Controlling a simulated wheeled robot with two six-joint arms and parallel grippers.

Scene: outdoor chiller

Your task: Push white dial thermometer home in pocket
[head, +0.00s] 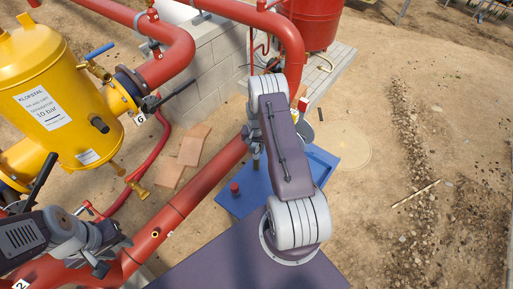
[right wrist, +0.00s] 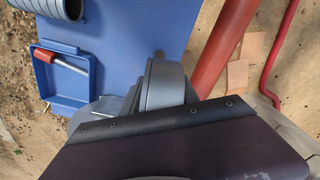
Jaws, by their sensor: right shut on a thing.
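My right gripper (head: 254,150) is over the blue table, mostly hidden behind its own arm in the head view. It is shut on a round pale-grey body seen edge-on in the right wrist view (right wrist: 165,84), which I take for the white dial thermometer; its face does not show. A small brass-rimmed opening on the red pipe (head: 155,234), which looks like the pocket, lies to the lower left, clear of the right gripper. My left gripper (head: 110,256) is at the lower left with its fingers apart, empty, over the red pipe.
The blue table (head: 233,206) carries a red-topped item (head: 235,188). The right wrist view shows a blue tray (right wrist: 42,78) with a red-handled tool (right wrist: 60,60) and a ribbed grey cylinder (right wrist: 45,8). A yellow vessel (head: 55,90) and red pipes stand left; open ground lies right.

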